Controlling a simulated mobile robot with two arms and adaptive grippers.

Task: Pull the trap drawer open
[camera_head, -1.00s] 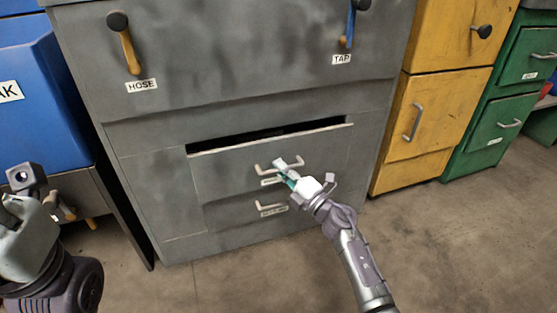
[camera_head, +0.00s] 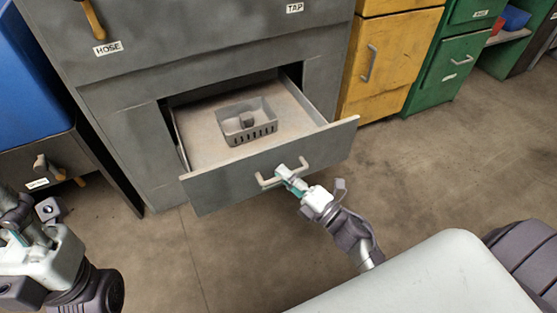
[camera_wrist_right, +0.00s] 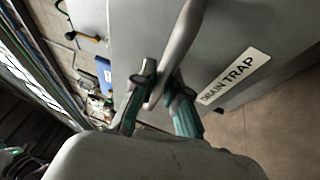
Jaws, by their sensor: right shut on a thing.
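The trap drawer (camera_head: 225,184) is pulled well out of the grey cabinet, and its inside shows in the head view. Its pale bar handle (camera_head: 265,181) is on the front panel. My right gripper (camera_head: 287,173) is shut on the handle. In the right wrist view the gripper's fingers (camera_wrist_right: 160,98) are on either side of the handle bar (camera_wrist_right: 177,50), beside a "DRAIN TRAP" label (camera_wrist_right: 233,77). My left gripper (camera_head: 30,225) is at the lower left, away from the drawer; its finger opening is unclear.
A grey slotted basket (camera_head: 248,125) sits inside the drawer. The grey cabinet (camera_head: 200,60) carries HOSE and TAP labels. A yellow cabinet (camera_head: 395,65) and a green cabinet (camera_head: 450,65) stand to the right. The concrete floor (camera_head: 440,165) right of the drawer is clear.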

